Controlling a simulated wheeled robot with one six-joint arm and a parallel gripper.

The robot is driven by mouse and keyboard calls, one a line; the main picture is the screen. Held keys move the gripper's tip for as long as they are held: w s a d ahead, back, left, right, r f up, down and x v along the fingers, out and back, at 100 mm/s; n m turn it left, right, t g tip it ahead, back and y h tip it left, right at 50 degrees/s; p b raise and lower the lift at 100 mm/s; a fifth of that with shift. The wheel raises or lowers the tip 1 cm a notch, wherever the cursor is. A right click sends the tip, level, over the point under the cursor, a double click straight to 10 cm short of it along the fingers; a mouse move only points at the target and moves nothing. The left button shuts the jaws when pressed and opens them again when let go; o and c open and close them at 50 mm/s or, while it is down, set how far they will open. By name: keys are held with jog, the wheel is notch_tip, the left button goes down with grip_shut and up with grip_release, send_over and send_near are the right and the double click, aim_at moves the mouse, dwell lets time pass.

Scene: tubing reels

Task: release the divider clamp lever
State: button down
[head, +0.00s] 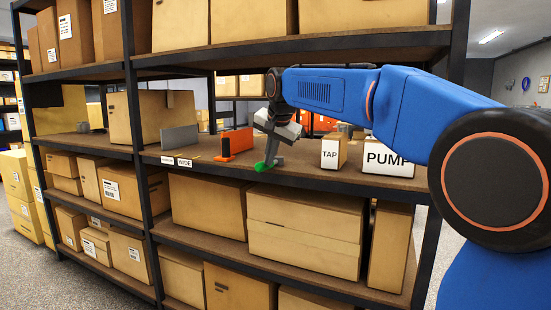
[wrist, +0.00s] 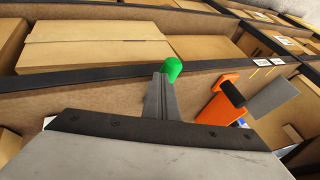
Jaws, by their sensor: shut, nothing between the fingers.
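An orange upright divider piece (head: 237,142) stands on the middle shelf with a red-orange foot at its front. In the wrist view the orange piece (wrist: 218,108) carries a short dark bar, which may be a lever. A grey divider plate (head: 180,138) stands left of it; a grey plate also shows in the wrist view (wrist: 272,102). My gripper (head: 271,157) points down, shut and empty, right of the orange piece and apart from it. A green rounded piece (wrist: 172,68) is at its fingertips, near the shelf's front edge. I cannot tell whether they touch.
A TAP box (head: 332,153) and a PUMP box (head: 388,158) stand on the shelf to the right. A WIDE label (head: 184,162) is on the front edge. Cardboard boxes fill the shelves below and above; a dark post (head: 139,130) stands left.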

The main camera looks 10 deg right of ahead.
jog(key=shift+w+a, duration=0.4)
jog(key=shift+a, duration=0.3)
dwell(0.3)
jog(key=s+f+v, duration=0.1)
jog(key=v, duration=1.1)
jog(key=shift+s+d+r, duration=0.2)
jog(key=shift+s+d, duration=0.2)
jog(key=shift+s, duration=0.1)
